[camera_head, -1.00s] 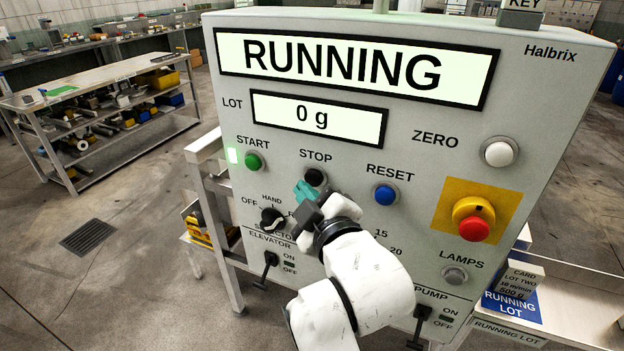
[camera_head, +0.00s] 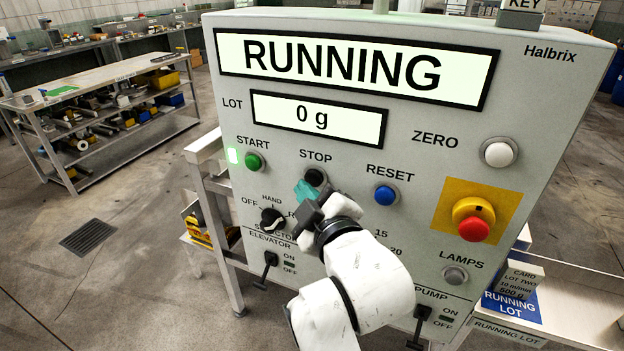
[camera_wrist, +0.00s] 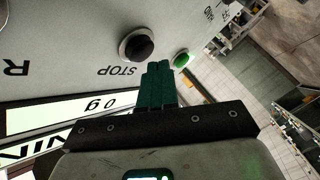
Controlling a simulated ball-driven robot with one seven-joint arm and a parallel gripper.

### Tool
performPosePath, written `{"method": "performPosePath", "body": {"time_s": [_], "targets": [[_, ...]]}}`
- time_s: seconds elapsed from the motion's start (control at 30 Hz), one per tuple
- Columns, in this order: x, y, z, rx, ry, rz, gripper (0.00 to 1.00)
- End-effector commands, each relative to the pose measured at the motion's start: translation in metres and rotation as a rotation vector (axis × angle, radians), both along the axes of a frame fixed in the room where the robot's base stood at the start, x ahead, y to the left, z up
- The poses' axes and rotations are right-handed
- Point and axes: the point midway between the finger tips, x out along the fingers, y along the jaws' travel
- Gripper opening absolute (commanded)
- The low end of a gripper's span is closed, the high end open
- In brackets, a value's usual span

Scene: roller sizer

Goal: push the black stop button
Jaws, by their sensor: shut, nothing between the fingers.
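The black stop button (camera_head: 315,177) sits under the STOP label on the grey control panel (camera_head: 420,140), between the green start button (camera_head: 252,161) and the blue reset button (camera_head: 385,194). My gripper (camera_head: 304,190) is in front of the panel, with its teal fingertips just below and left of the stop button in the head view. In the wrist view the black button (camera_wrist: 137,46) shows beside the tips of the shut fingers (camera_wrist: 157,68), and the green button (camera_wrist: 182,59) is on their other side. I cannot tell whether the fingertips touch the panel.
A selector knob (camera_head: 272,220) is just left of my gripper. A red emergency button (camera_head: 474,222) on a yellow plate is to the right. The white zero button (camera_head: 499,152) is above it. The display (camera_head: 350,66) reads RUNNING, and the lot display (camera_head: 318,119) reads 0 g.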

Motion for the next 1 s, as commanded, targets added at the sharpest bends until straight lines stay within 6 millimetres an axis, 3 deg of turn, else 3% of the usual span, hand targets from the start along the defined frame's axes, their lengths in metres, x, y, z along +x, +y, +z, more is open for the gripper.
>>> {"method": "performPosePath", "body": {"time_s": [1.0], "targets": [[0.0106, -0.0039, 0.0006, 0.0, 0.0, 0.0, 0.0]]}}
